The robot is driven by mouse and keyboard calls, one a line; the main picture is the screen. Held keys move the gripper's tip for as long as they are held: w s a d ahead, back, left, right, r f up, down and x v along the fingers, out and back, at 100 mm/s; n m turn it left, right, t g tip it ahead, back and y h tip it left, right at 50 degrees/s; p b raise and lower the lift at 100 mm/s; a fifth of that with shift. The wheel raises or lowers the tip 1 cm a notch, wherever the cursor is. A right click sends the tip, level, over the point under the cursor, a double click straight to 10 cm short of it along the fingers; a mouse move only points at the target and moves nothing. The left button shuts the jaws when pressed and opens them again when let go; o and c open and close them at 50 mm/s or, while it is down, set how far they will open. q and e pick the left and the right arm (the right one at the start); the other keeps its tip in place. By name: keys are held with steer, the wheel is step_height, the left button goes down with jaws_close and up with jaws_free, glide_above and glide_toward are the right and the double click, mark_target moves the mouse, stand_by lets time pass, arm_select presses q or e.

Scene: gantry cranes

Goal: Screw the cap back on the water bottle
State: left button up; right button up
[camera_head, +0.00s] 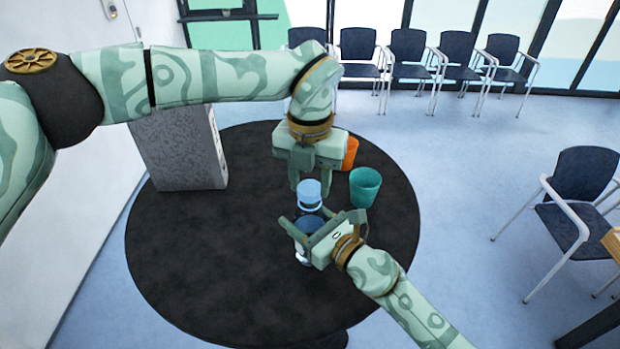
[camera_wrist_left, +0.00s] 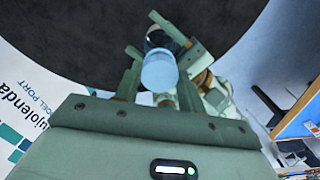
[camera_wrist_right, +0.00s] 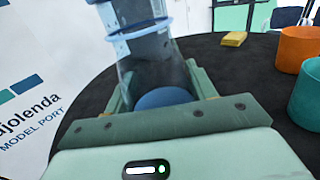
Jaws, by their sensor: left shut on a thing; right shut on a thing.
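The water bottle (camera_head: 304,246) is clear with dark blue parts and stands roughly upright over the black table. My right gripper (camera_head: 300,232) is shut around its body; the right wrist view shows the bottle (camera_wrist_right: 158,72) between the fingers. The light blue cap (camera_head: 310,190) is at the bottle's top, above a darker blue ring. My left gripper (camera_head: 312,180) comes down from above and is shut on the cap, which also shows between its fingers in the left wrist view (camera_wrist_left: 158,72). Whether the cap is seated on the thread cannot be told.
The round black table (camera_head: 200,270) is mostly clear at left and front. A teal cup (camera_head: 365,188) and an orange cup (camera_head: 351,153) stand right of the grippers. A yellow block (camera_wrist_right: 234,39) lies farther back. A speckled grey box (camera_head: 175,150) stands at back left.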

arm_select(q)
steer(key=shift+f, duration=0.5)
steer(key=m, duration=1.6)
steer(key=shift+s, duration=0.1)
steer(key=m, duration=0.6)
steer(key=shift+f, duration=0.1)
steer(key=m, duration=0.6)
steer(key=shift+m, duration=0.3)
steer(key=m, duration=0.7)
steer(key=shift+a, duration=0.1)
